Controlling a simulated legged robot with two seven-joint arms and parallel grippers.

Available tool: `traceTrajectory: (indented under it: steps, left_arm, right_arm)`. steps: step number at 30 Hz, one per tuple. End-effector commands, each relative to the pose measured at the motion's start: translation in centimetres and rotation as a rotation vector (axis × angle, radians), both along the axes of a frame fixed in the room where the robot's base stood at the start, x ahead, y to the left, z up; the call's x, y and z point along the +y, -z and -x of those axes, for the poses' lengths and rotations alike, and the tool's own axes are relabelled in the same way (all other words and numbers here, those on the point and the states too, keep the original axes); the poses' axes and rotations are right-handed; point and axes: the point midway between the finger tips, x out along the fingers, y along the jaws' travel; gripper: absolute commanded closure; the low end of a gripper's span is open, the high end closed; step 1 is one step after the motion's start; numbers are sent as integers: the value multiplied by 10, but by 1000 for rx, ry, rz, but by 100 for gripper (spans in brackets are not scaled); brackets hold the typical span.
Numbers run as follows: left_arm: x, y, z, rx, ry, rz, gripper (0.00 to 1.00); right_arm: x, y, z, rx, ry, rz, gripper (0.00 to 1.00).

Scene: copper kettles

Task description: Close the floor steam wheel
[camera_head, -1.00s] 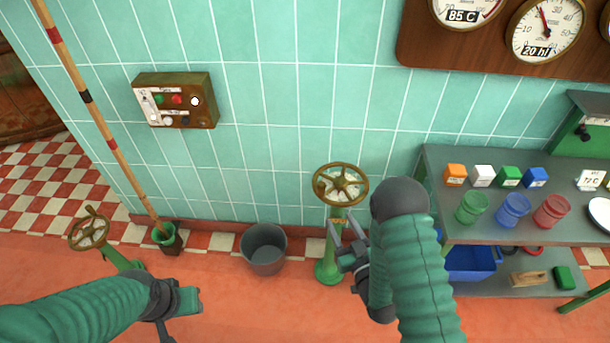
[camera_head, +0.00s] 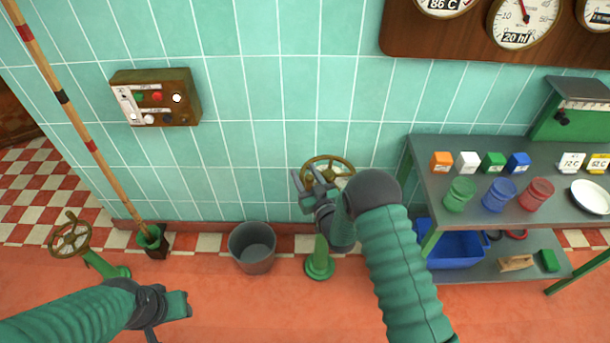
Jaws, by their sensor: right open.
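A brass handwheel (camera_head: 345,163) on a green floor pedestal (camera_head: 320,262) stands near the tiled wall, partly hidden behind my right gripper. My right gripper (camera_head: 306,180) is open at the near left side of this wheel; I cannot tell whether it touches the rim. A second brass wheel (camera_head: 70,236) on a green pedestal stands at the far left, tilted, with a knob on its rim. My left gripper (camera_head: 170,318) is low at the left, away from both wheels; its fingers are not clear enough to judge.
A grey bucket (camera_head: 252,248) stands left of the middle pedestal. A green shelf table (camera_head: 430,160) with coloured blocks and jars is at the right. A long pole (camera_head: 85,130) stands in a green holder. A button box (camera_head: 157,98) is on the wall.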

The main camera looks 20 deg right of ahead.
Motion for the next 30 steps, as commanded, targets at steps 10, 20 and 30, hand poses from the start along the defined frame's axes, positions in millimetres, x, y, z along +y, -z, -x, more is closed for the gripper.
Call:
traceTrajectory:
  steps: [10, 20, 30]
  left_arm:
    - [0, 0, 0, 0, 0, 0, 64]
    - [0, 0, 0, 0, 0, 0, 64]
    - [0, 0, 0, 0, 0, 0, 64]
  right_arm:
    - [0, 0, -1, 1, 1, 0, 68]
    - [-1, 0, -1, 1, 2, 0, 100]
    - [-1, 0, 0, 0, 1, 0, 100]
